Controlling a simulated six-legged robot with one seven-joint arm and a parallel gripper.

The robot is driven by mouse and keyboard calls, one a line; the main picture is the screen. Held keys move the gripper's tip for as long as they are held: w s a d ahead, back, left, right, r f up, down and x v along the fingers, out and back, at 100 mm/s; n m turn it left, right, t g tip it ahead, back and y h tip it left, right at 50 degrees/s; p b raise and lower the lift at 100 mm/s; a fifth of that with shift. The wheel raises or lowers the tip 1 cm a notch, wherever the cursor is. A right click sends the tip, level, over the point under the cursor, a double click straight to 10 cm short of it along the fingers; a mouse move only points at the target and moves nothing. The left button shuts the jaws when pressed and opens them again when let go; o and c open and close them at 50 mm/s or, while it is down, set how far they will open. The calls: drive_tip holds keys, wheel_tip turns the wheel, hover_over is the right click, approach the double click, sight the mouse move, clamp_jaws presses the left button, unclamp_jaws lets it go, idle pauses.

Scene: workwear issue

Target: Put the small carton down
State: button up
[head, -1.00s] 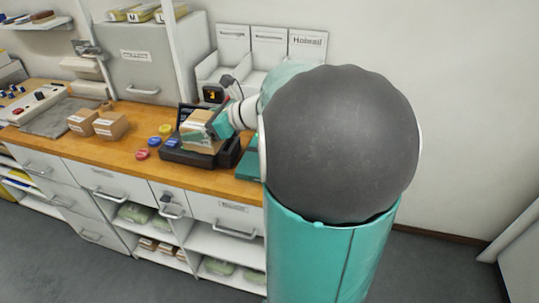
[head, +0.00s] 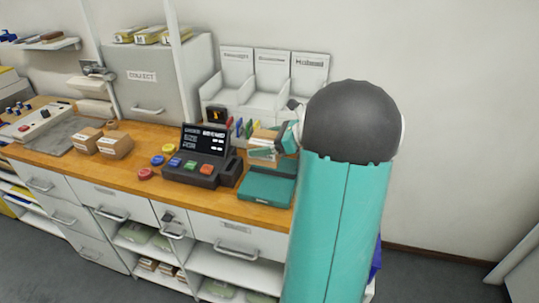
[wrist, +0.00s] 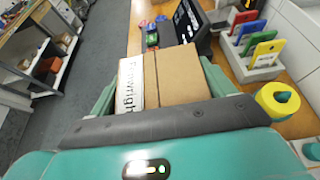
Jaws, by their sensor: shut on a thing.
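The small carton (wrist: 178,77), brown cardboard with a white printed label on its left side, is between the two teal fingers of my gripper (wrist: 160,85) in the wrist view. My gripper is shut on it. In the head view the carton (head: 264,136) shows partly behind my gripper (head: 272,149), at the back of the counter, right of the black terminal. It appears above the back of a flat teal tray (head: 266,188). Its underside is hidden, so I cannot tell whether it touches anything.
The wooden counter (head: 147,175) holds a black terminal (head: 203,140) with coloured buttons and two other brown cartons (head: 115,146) at left. A rack of coloured cards (wrist: 258,66) stands close on the wrist view's right. White labelled bins (head: 262,85) stand behind. The teal tray looks empty.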

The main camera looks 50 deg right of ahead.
drive_tip(key=d+f, duration=0.2)
drive_tip(key=f, duration=0.1)
drive_tip(key=shift+w+d+f, duration=0.2)
drive_tip(key=shift+d, duration=0.2)
drive_tip(key=shift+f, duration=1.45)
drive_tip(key=shift+f, duration=0.6)
drive_tip(key=o, duration=1)
drive_tip(key=shift+o, duration=0.2)
